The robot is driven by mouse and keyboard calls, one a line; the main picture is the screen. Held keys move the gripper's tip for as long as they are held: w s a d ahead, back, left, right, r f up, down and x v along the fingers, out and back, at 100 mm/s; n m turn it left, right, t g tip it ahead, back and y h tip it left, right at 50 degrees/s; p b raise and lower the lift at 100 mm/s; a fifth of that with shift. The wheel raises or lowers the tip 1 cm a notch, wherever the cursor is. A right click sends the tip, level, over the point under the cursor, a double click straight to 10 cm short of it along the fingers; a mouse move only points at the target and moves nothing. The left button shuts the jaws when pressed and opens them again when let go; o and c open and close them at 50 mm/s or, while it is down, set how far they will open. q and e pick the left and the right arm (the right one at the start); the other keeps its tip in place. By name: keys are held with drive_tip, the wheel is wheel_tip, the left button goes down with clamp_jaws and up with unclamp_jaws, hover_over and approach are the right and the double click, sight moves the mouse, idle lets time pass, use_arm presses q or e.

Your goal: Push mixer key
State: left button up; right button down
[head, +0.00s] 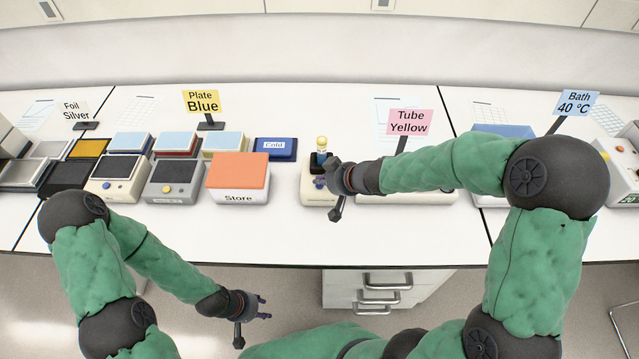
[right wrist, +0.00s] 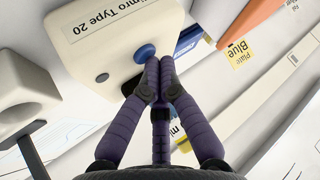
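The mixer appears to be the small cream device (head: 312,197) at the bench's front edge, with a dark top holding a yellow-capped tube (head: 322,146). The right wrist view shows a cream housing (right wrist: 100,30) marked "Type 20", with a round blue key (right wrist: 144,53) and a smaller grey button (right wrist: 102,78). My right gripper (head: 320,183) is at the device; in the wrist view its purple fingers (right wrist: 160,64) are together and empty, tips beside the blue key. I cannot tell whether they touch it. My left gripper (head: 264,305) is open and empty, below the bench front.
An orange-topped "Store" box (head: 238,171) stands left of the mixer, with several block devices further left. A blue "Cold" box (head: 276,149) is behind. The pink "Tube Yellow" sign (head: 409,122) and a bath (head: 502,131) are to the right. Drawers (head: 375,288) are below.

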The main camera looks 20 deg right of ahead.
sight(322, 187)
drive_tip(key=shift+r+p, duration=0.4)
drive_tip(key=shift+p, duration=0.25)
wheel_tip(322, 187, up, 6)
drive_tip(key=p, duration=0.7)
